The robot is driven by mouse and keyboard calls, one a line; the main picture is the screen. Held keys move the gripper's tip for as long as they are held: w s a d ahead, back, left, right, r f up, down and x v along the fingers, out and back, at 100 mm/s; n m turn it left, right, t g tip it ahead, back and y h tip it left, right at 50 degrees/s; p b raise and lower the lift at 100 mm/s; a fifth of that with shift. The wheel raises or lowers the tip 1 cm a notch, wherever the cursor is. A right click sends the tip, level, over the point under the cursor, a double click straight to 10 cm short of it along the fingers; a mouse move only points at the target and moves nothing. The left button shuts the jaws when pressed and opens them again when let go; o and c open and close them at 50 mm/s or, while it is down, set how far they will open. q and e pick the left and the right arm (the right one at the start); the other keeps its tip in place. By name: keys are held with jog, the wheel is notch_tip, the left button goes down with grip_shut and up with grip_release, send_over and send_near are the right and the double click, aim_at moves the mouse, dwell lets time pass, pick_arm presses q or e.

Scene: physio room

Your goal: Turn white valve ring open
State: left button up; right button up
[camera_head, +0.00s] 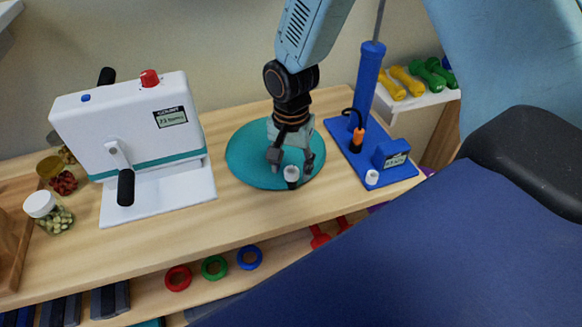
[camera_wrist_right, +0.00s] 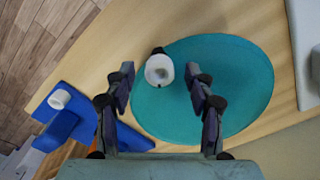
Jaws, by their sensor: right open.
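A small white round knob (camera_head: 372,177), the white ring-like part I see on a valve, sits on the front of the blue pump's base (camera_head: 400,172). It also shows in the right wrist view (camera_wrist_right: 59,98), left of the fingers. My right gripper (camera_head: 291,162) is open above the round teal mat (camera_head: 245,157), left of the pump. A small white-topped, dark-bodied piece (camera_head: 291,173) stands at the mat's front edge. In the right wrist view this piece (camera_wrist_right: 159,68) lies between and beyond the fingertips (camera_wrist_right: 159,85), with a gap on both sides. My left gripper is not in view.
A white machine (camera_head: 130,125) with black handles stands left of the mat. Jars (camera_head: 45,210) stand at the far left. Coloured dumbbells (camera_head: 408,80) lie on a shelf behind the pump. A blue padded surface (camera_head: 400,260) fills the front right. Coloured rings (camera_head: 214,267) sit on the lower shelf.

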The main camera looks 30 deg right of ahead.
jog(key=shift+s+f, duration=0.2)
jog(key=shift+w+d+f, duration=0.2)
jog(key=shift+w+f, duration=0.1)
jog(key=shift+w, duration=0.05)
jog(key=shift+c, duration=0.5)
jog(key=shift+s+a+r, duration=0.2)
jog(key=shift+s+r, duration=0.05)
jog(key=c, duration=0.4)
jog(key=shift+w+d+f, duration=0.1)
grip_shut()
